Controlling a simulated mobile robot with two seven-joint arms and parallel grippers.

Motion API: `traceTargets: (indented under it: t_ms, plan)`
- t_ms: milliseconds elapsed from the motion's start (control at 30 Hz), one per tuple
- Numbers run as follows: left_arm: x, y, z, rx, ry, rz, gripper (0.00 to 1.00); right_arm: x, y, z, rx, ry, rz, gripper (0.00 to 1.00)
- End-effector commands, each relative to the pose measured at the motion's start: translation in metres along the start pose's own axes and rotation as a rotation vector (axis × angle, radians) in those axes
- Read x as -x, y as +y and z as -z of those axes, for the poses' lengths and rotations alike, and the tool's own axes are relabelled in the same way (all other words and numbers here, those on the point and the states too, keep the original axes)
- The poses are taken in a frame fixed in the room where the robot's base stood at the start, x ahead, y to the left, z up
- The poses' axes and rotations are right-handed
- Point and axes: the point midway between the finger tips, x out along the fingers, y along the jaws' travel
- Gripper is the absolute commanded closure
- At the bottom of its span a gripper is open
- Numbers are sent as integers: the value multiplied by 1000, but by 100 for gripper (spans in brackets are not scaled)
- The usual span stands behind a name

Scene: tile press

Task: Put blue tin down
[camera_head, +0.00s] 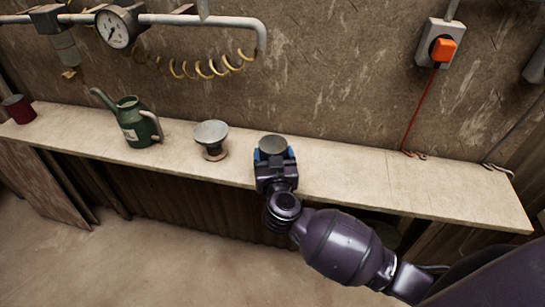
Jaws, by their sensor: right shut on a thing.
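The blue tin (273,145) has a dull grey top and a little blue side showing. My right gripper (273,160) is shut on it, over the front half of the wooden shelf (350,180). The gripper hides most of the tin's side and its base, so I cannot tell whether it touches the shelf. My left gripper is not in view.
A grey-topped funnel-like cup (211,138) stands left of the tin, with a gap between. A green watering can (137,122) and a red tin (18,109) stand further left. The shelf right of the tin is clear up to the cables (414,153).

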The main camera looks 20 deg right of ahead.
Motion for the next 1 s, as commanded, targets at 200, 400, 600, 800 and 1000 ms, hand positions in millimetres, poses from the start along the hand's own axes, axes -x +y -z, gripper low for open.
traceTargets:
  t_ms: [200,400,600,800,1000]
  plan:
    - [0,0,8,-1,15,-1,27,0,0,1,-1,2,0,55]
    - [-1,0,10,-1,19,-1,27,0,0,-2,0,1,0,55]
    - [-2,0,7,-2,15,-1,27,0,0,-2,0,1,0,2]
    - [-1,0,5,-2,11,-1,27,0,0,-2,0,1,0,2]
    - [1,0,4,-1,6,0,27,7,0,1,-1,0,0,2]
